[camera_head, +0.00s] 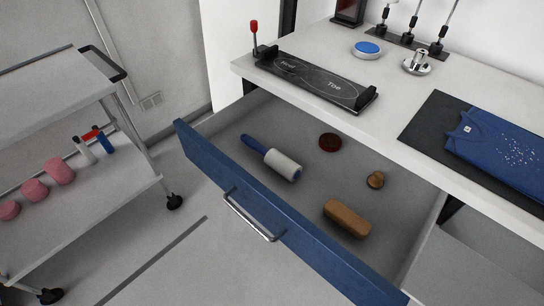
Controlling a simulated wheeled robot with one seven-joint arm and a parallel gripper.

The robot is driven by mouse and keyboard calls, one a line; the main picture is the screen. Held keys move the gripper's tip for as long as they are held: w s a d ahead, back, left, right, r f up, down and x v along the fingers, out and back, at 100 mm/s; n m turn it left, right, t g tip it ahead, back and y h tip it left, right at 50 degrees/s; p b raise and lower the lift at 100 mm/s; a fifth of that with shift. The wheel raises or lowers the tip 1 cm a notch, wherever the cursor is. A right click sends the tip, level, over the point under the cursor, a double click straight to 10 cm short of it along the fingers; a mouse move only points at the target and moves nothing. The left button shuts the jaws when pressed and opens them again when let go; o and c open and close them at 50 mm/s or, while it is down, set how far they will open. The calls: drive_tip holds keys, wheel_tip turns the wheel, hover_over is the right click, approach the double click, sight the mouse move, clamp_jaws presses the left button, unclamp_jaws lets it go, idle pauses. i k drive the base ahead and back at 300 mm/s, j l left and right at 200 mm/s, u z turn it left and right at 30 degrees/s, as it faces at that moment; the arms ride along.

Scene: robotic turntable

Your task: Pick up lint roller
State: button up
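The lint roller (283,165) lies in an open drawer, with a white roll and a blue handle. The handle points to the upper left, toward the drawer's left end, and the roll lies nearer the drawer front. The drawer (310,247) has a blue front with a metal bar handle (249,215) and a grey inside. Nothing covers the lint roller and nothing touches its roll. My gripper is not in view.
The drawer also holds a brown wooden block (347,217), a dark red disc (330,142) and a small brown round thing (375,180). The white countertop (400,115) overhangs its back. A cart (85,215) stands at left; floor between is clear.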

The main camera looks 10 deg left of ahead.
sight(291, 171)
drive_tip(key=j+u, duration=0.4)
drive_tip(key=k+j+u, duration=0.1)
drive_tip(key=j+u, duration=0.3)
drive_tip(key=i+j+u, duration=0.1)
drive_tip(key=j+u, duration=0.35)
drive_tip(key=j, duration=0.1)
